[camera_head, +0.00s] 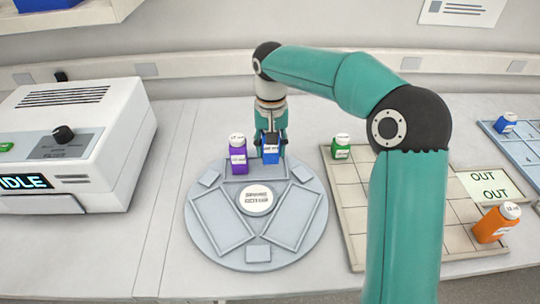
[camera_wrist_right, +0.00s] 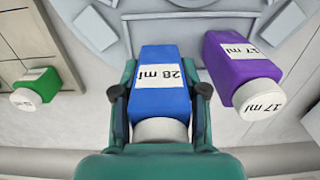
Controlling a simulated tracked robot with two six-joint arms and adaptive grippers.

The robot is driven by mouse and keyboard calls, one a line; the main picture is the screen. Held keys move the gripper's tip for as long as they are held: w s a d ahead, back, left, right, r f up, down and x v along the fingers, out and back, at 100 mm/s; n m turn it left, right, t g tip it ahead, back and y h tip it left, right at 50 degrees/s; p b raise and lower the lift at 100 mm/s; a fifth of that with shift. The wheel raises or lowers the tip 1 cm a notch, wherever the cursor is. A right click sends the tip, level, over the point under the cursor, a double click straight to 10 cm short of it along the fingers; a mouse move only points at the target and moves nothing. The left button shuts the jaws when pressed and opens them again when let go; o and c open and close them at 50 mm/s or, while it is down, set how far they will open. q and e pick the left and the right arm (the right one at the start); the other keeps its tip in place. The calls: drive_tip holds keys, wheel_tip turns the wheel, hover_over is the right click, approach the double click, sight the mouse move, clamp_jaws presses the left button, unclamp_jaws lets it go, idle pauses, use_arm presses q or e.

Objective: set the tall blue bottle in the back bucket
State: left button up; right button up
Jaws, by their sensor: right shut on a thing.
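The tall blue bottle (camera_head: 270,156) has a white cap and a "28 ml" label; it also shows in the right wrist view (camera_wrist_right: 161,85). My right gripper (camera_head: 271,146) is shut on it, with one finger on each side. The bottle is upright over the right part of the back bucket (camera_head: 262,175), a shallow rectangular tray on the grey round rotor (camera_head: 256,254). I cannot tell whether its base touches the bucket floor. A purple "17 ml" bottle (camera_head: 239,162) stands beside it at the bucket's left end, with a small gap. My left gripper is out of view.
Two more trays on the rotor, front left (camera_head: 222,220) and front right (camera_head: 297,215), are empty. A beige rack (camera_head: 358,218) at the right holds a green bottle (camera_head: 341,147) and an orange bottle (camera_head: 496,223). A white machine (camera_head: 75,143) reading "IDLE" stands at the left.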

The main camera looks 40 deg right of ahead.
sight(270, 155)
drive_tip(key=shift+f, duration=1.4)
drive_tip(key=o, duration=1.1)
drive_tip(key=shift+f, duration=0.1)
drive_tip(key=shift+o, duration=0.2)
drive_tip(key=shift+w+r, duration=0.1)
drive_tip(key=shift+r, duration=0.25)
wheel_tip(270, 155, up, 11)
drive_tip(key=shift+p, duration=0.65)
drive_tip(key=shift+r, duration=0.25)
